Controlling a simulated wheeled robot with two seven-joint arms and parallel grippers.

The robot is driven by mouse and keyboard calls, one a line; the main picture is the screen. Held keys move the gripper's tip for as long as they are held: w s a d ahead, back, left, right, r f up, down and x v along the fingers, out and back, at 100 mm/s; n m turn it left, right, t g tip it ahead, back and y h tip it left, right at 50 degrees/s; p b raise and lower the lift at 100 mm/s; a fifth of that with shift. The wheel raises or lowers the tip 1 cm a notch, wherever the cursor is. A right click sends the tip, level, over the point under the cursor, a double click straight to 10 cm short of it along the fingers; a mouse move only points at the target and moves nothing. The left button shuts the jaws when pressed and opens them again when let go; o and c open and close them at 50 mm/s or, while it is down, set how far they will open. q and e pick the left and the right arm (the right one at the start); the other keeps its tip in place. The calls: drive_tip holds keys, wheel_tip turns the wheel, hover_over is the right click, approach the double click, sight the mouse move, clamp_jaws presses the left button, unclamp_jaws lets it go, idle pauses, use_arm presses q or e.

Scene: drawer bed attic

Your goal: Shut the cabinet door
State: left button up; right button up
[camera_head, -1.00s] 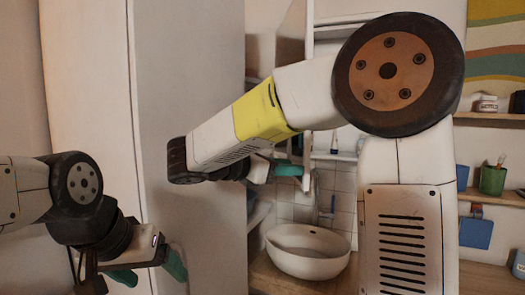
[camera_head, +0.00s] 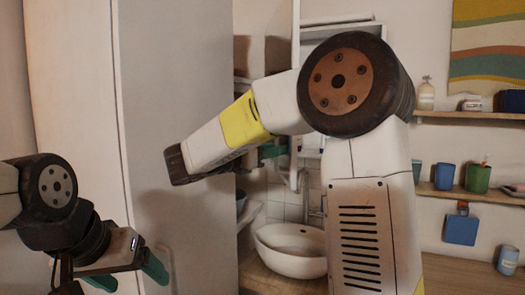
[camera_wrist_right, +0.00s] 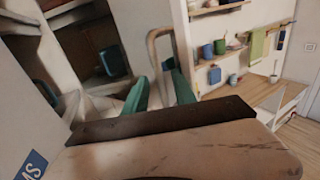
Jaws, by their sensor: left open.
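The cabinet door shows nearly edge-on in the head view as a pale panel (camera_head: 296,40), standing open above the sink. In the right wrist view its white face (camera_wrist_right: 135,18) carries a loop handle (camera_wrist_right: 155,40). My right gripper (camera_wrist_right: 157,88) has its two green fingers apart, with the handle's lower part between or just beyond their tips; I cannot tell whether they touch it. In the head view that gripper (camera_head: 272,150) is partly hidden by its own arm. My left gripper (camera_head: 128,276) is open and empty at the lower left, in front of a tall white unit.
The tall white unit (camera_head: 180,90) stands close on the left. A white basin (camera_head: 292,250) sits on a wooden counter below my right arm. Wall shelves (camera_head: 470,195) with cups are at the right. Open shelving (camera_wrist_right: 95,50) shows beside the door.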

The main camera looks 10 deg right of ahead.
clamp_jaws()
idle(1.4)
